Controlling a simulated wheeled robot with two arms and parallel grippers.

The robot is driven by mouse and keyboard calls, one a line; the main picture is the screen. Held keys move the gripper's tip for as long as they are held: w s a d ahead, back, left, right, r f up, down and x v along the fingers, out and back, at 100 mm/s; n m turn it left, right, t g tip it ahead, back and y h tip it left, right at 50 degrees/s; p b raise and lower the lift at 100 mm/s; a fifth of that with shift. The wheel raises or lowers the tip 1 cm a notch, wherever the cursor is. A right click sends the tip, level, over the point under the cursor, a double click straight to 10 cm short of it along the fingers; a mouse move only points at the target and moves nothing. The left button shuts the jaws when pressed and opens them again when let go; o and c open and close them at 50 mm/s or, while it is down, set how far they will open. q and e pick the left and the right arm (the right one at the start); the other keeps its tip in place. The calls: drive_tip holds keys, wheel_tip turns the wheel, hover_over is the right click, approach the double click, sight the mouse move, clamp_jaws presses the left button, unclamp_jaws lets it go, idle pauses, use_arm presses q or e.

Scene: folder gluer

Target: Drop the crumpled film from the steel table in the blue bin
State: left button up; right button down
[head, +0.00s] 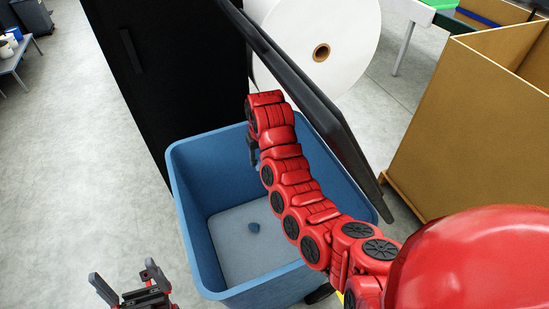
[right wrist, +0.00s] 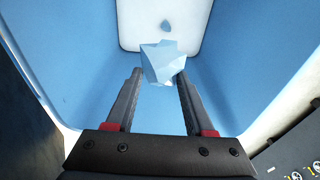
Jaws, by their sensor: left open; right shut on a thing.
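The crumpled film (right wrist: 162,62) is a pale blue faceted lump between the fingertips of my right gripper (right wrist: 160,80), which is shut on it. In the head view my right gripper (head: 253,152) is inside the opening of the blue bin (head: 195,215), near its far side; the film is mostly hidden there. The right wrist view looks down into the bin, with the film above its pale floor. My left gripper (head: 124,280) is open and empty, outside the bin at the lower left.
A small darker blue patch (head: 253,227) shows on the bin floor; I cannot tell whether it is an object or a shadow. A black cabinet (head: 180,80) stands behind the bin, a large white roll (head: 320,40) beyond it, and a brown crate (head: 480,120) at right.

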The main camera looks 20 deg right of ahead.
drive_tip(key=shift+f, duration=0.15)
wheel_tip(320, 180, down, 3)
drive_tip(key=b, duration=0.3)
drive_tip(key=shift+f, duration=1.2)
drive_tip(key=shift+c, duration=1)
unclamp_jaws()
drive_tip(key=shift+s+r, duration=0.1)
drive_tip(key=shift+r, duration=0.5)
drive_tip(key=r+p, duration=0.4)
drive_tip(key=s+r+p, duration=0.1)
drive_tip(key=r+p, duration=0.1)
drive_tip(key=shift+r, duration=0.2)
drive_tip(key=shift+w+f, duration=0.1)
